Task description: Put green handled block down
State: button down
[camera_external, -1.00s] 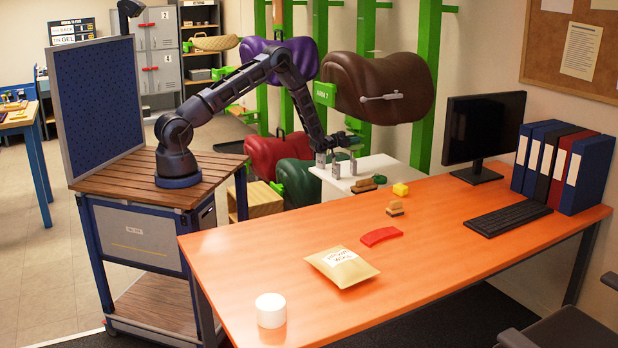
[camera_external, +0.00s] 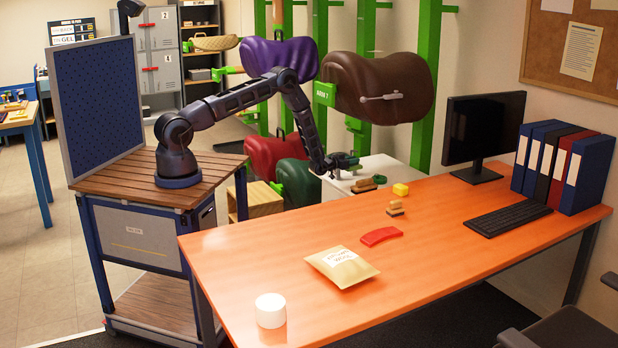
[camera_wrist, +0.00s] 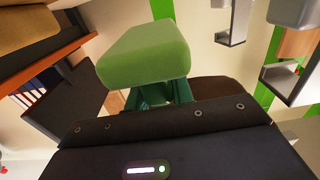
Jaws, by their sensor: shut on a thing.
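The green block (camera_wrist: 145,55) fills the upper middle of the wrist view. My gripper (camera_wrist: 165,92) is shut on it, with dark green finger parts showing just below the block. The block's handle is hidden in the wrist view. In the external view my gripper (camera_external: 340,162) is over the white cabinet (camera_external: 392,168) behind the orange desk. The green block is too small or hidden to make out there, and I cannot tell whether it touches a surface.
The orange desk (camera_external: 300,225) holds a yellow block (camera_external: 400,189), wood-handled blocks (camera_external: 395,208), a red curved piece (camera_external: 381,236), an envelope (camera_external: 342,267) and a white roll (camera_external: 270,310). A brown saddle (camera_external: 385,88) hangs above the cabinet, and a dark green one (camera_external: 297,182) hangs lower left.

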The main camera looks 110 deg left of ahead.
jog(key=shift+f, duration=3.95)
jog(key=shift+f, duration=0.15)
jog(key=c, duration=1.2)
grip_release()
jog(key=v, duration=1)
jog(key=shift+s+d+f, duration=0.25)
jog(key=shift+d, duration=0.05)
